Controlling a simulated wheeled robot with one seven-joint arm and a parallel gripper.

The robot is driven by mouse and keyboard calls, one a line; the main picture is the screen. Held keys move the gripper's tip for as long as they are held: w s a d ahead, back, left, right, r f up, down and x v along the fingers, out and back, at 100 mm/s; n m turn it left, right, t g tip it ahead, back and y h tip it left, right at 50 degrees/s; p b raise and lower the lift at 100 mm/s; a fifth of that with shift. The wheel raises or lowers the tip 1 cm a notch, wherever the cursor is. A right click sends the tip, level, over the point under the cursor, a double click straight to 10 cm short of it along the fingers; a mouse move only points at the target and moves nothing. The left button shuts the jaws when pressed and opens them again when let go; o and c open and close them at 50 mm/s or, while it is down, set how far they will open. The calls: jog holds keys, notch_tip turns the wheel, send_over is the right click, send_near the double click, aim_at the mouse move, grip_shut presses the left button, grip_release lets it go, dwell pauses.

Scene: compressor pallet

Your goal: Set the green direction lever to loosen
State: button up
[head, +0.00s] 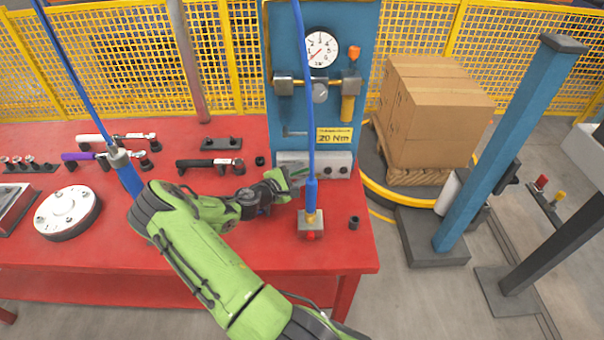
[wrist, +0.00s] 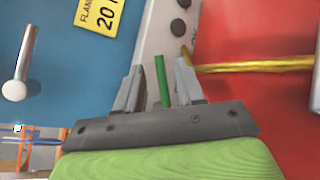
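The green direction lever (wrist: 160,81) is a thin green bar. In the wrist view it shows between the two fingers of my gripper (wrist: 159,88), with a gap on each side. The gripper is open and does not pinch it. In the head view my gripper (head: 291,181) is at the front of the pale grey block (head: 318,159) at the foot of the blue panel. The fingers and wrist largely hide the lever there, so I cannot read its set position. The block also shows in the wrist view (wrist: 156,35), with dark round knobs.
A blue hanging tool (head: 311,195) stands on a small block just right of my gripper. The blue panel (head: 285,115) carries a gauge (head: 320,49) and a yellow "20 Nm" label (head: 334,138). Wrenches lie on the red table (head: 110,220) to the left.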

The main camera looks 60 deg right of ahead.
jog(key=shift+x, duration=0.95)
jog(key=shift+c, duration=0.2)
grip_shut()
